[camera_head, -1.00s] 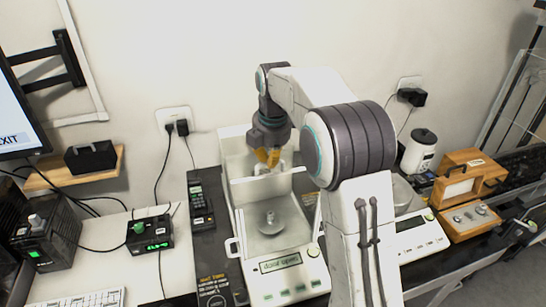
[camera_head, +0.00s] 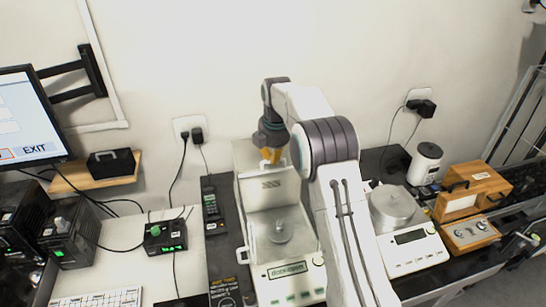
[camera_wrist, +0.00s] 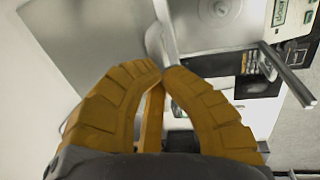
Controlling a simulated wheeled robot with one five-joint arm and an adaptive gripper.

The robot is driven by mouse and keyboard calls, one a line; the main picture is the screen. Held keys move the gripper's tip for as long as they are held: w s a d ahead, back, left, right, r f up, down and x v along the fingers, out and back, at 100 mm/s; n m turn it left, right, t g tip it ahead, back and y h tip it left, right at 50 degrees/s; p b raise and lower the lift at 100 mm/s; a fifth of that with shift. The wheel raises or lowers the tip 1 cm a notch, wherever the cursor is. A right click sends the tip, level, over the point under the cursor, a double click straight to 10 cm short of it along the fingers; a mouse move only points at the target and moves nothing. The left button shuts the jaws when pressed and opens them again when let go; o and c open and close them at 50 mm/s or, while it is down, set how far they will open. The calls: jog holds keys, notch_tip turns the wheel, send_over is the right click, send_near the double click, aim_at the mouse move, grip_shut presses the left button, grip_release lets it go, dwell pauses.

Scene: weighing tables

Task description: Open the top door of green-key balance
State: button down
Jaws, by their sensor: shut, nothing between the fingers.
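The balance (camera_head: 290,292) stands in front of me, its display lit with text that seems to read "door open". A small greenish key (camera_head: 318,261) shows beside the display. The round weighing pan (camera_head: 280,232) is visible inside the chamber, and a pale upright panel stands behind it. My gripper (camera_head: 270,157) is shut and empty, pointing down over the rear top of the balance. In the wrist view, its orange fingertips (camera_wrist: 165,72) meet beside a pale bar; I cannot tell whether they touch it. The pan (camera_wrist: 216,10) is also partly visible there. My arm hides the balance's right side.
A second balance (camera_head: 412,252) stands to the right, beyond my arm. Wooden boxes (camera_head: 470,232) and a white canister (camera_head: 424,163) are further right. A dark handset (camera_head: 212,208) lies left of the balance. The wall is close behind.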

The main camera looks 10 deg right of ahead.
jog(key=shift+s+f, duration=0.1)
jog(key=shift+f, duration=0.15)
jog(key=c, duration=1.1)
grip_release()
jog(key=shift+r, duration=0.15)
jog(key=r, duration=0.4)
jog(key=s+r, duration=0.1)
jog(key=r, duration=0.2)
jog(key=s+r, duration=0.1)
jog(key=r, duration=0.3)
jog(key=shift+r, duration=0.35)
